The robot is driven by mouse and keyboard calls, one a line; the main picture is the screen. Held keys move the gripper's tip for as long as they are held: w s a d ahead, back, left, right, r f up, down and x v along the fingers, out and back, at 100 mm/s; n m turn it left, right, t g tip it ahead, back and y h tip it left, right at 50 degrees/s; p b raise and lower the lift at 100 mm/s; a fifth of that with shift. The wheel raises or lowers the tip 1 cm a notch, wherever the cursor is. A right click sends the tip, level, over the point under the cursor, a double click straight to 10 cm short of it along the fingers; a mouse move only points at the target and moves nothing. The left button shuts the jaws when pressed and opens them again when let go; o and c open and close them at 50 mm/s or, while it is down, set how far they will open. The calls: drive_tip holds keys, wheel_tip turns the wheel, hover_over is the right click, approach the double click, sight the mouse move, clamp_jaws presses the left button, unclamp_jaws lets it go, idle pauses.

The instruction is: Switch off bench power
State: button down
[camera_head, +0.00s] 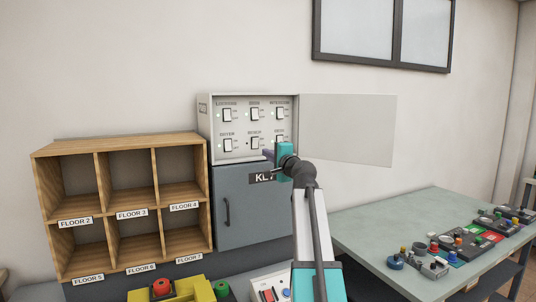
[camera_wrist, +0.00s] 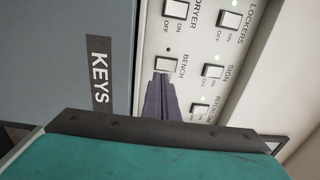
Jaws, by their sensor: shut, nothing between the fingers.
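The open switch panel (camera_head: 205,140) on the wall holds two rows of white rocker switches. The bench switch (camera_head: 255,143) is the middle one of the lower row; it also shows in the wrist view (camera_wrist: 166,65), labelled BENCH. The small lamp beside it (camera_wrist: 169,50) looks dark, while the lockers, sign and intercom lamps glow green. My gripper (camera_head: 268,153) is shut and empty, in front of the panel's lower row. In the wrist view its dark fingertips (camera_wrist: 161,80) are at the bench switch's lower edge; I cannot tell whether they touch it.
The panel's door (camera_head: 350,130) hangs open to the right. A grey key cabinet (camera_head: 235,205) is below the panel. A wooden pigeonhole shelf (camera_head: 100,145) stands left. A table (camera_head: 375,240) with several small devices is at right. A yellow box with a red button (camera_head: 160,288) sits in front.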

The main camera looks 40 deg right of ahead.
drive_tip(key=shift+b+v, duration=0.4)
drive_tip(key=shift+v, duration=2.4)
drive_tip(key=shift+f, duration=0.1)
drive_tip(key=shift+w, duration=0.1)
